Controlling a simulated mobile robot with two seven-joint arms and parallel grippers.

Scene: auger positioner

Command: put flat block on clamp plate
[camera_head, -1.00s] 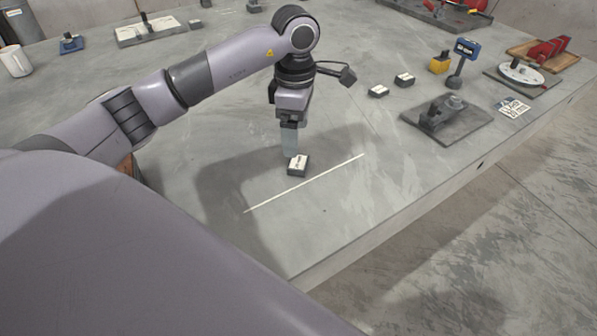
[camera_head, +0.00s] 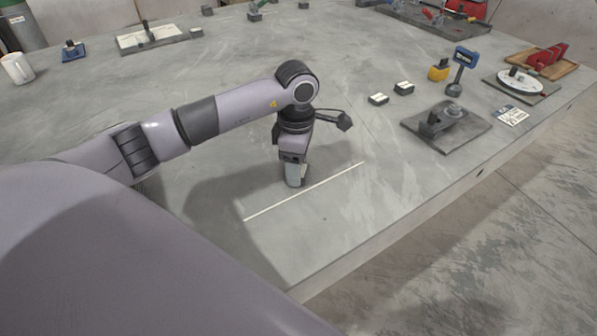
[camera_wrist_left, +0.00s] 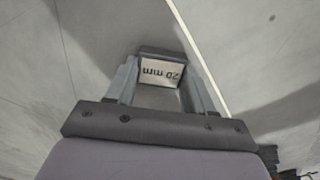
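In the head view my left gripper (camera_head: 294,182) is low at the table and largely hides this block. The dark clamp plate (camera_head: 468,138), with an upright piece and a round knob on it, lies to the right. My right gripper is not in view.
Two similar labelled blocks, one (camera_head: 378,99) and another (camera_head: 404,88), lie between gripper and plate. A blue display on a stand (camera_head: 461,72) and a yellow object (camera_head: 438,72) stand behind the plate. A white line (camera_head: 325,183) runs along the table near the gripper.

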